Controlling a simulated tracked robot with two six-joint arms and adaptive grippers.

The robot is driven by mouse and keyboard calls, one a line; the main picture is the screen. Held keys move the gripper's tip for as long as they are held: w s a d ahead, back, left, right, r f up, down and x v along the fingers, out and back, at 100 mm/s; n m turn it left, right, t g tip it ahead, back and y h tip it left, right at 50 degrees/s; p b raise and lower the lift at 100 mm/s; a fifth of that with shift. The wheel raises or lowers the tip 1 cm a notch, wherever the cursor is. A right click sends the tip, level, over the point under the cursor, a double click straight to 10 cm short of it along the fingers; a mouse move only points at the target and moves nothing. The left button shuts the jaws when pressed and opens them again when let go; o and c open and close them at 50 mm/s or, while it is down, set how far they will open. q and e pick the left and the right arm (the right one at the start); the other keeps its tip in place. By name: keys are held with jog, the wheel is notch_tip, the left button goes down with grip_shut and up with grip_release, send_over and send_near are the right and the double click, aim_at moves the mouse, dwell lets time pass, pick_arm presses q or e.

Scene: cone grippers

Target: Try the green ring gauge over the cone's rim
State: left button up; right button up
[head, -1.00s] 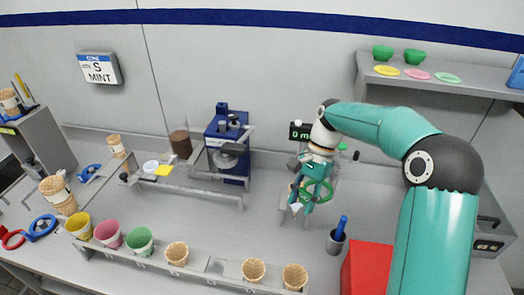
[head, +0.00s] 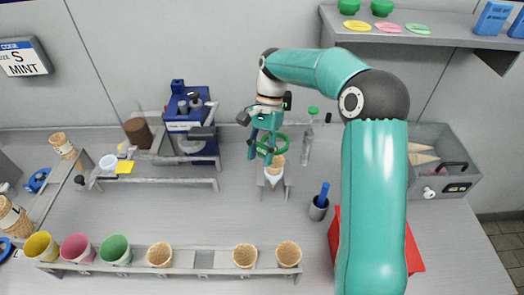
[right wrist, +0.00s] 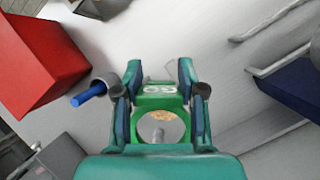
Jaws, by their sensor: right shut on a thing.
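My right gripper (head: 262,140) is shut on the green ring gauge (head: 283,139), an open ring on a flat tab. The gauge also shows between the fingers in the right wrist view (right wrist: 160,102). A waffle cone (head: 278,161) in a white sleeve stands upright in a small grey stand (head: 288,183). In the head view the ring lies just above and behind the cone's rim, partly behind the fingers. I cannot tell whether they touch. My left gripper is not in view.
A grey cup with a blue handle (head: 319,203) and a red box (head: 412,250) stand to the right. A clear bottle with a green cap (head: 309,138) is close right of the gripper. A front rack (head: 204,262) holds cones and coloured cups. A blue machine (head: 190,135) stands left.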

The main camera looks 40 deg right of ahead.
jog(key=shift+s+f, duration=0.2)
jog(key=shift+f, duration=1.7)
jog(key=shift+f+b, duration=0.75)
jog(key=shift+f, duration=0.25)
jog(key=shift+a+t+b, duration=0.1)
jog(key=shift+t+b, duration=0.4)
jog(key=shift+b, duration=0.35)
jog(key=shift+f, duration=0.1)
dwell(0.4)
jog(key=shift+f+b, duration=0.4)
jog(key=shift+f, duration=0.3)
jog(key=shift+s+r+p, duration=0.1)
jog(key=shift+r+p, duration=0.25)
jog(key=shift+p, duration=0.15)
dwell(0.7)
